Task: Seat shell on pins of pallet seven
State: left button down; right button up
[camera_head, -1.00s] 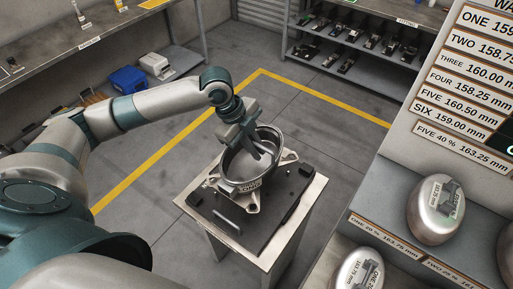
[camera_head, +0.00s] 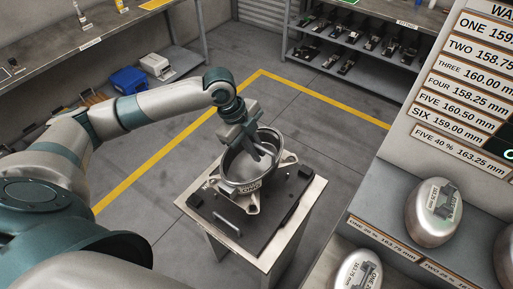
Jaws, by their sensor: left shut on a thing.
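The shell (camera_head: 238,174) is an open, round metal bowl with a label on its front side. My left gripper (camera_head: 262,152) is shut on the shell, at its rim, with the hand above it. The shell is upright over the dark pallet (camera_head: 208,203), which lies on a small metal stand. Light metal feet or brackets show around the shell's base. The pins are hidden under the shell, so I cannot tell whether it rests on them. My right gripper is not in view.
At right a grey shelf (camera_head: 392,200) holds rounded metal shells (camera_head: 433,212) below a board of sizes (camera_head: 465,90). A rack (camera_head: 350,60) with dark parts stands at the back. A blue bin (camera_head: 128,80) is at the left. Floor around the stand is clear.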

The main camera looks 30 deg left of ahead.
aim_at(254, 167)
pick_arm(q)
jog(key=shift+r+p, duration=0.35)
jog(key=shift+p, duration=0.2)
jog(key=shift+f+b, duration=1.3)
jog(key=shift+f, duration=1.75)
jog(key=shift+s+g+p, duration=0.1)
jog(key=shift+g+p, duration=0.3)
jog(key=shift+p, duration=0.15)
jog(key=shift+p, duration=0.8)
jog(key=shift+f+b, duration=0.7)
jog(key=shift+f, duration=1.15)
dwell(0.9)
jog(key=c, duration=1.8)
grip_release()
jog(key=shift+s, duration=0.15)
